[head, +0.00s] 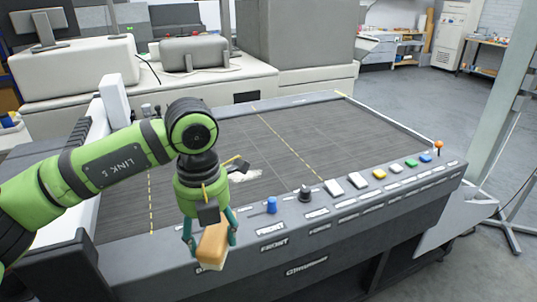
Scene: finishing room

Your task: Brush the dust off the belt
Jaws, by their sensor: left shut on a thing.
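The belt (205,150) is a wide dark grey surface with yellow dashed lines. A pale whitish patch of dust (246,175) lies on it, just right of my left gripper and partly hidden by it. My left gripper (211,240) points down in front of the machine's near edge, its fingers shut on a tan block-shaped brush (213,242) with a paler underside. In the picture the brush overlaps the front panel; I cannot tell its height or whether it touches the panel. My right gripper is not in view.
The front panel (340,226) carries a blue knob (271,205), a black knob (305,193), several coloured buttons and an orange-topped post (438,146). A grey upright post (490,120) stands at the right. The belt's middle and right are clear.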

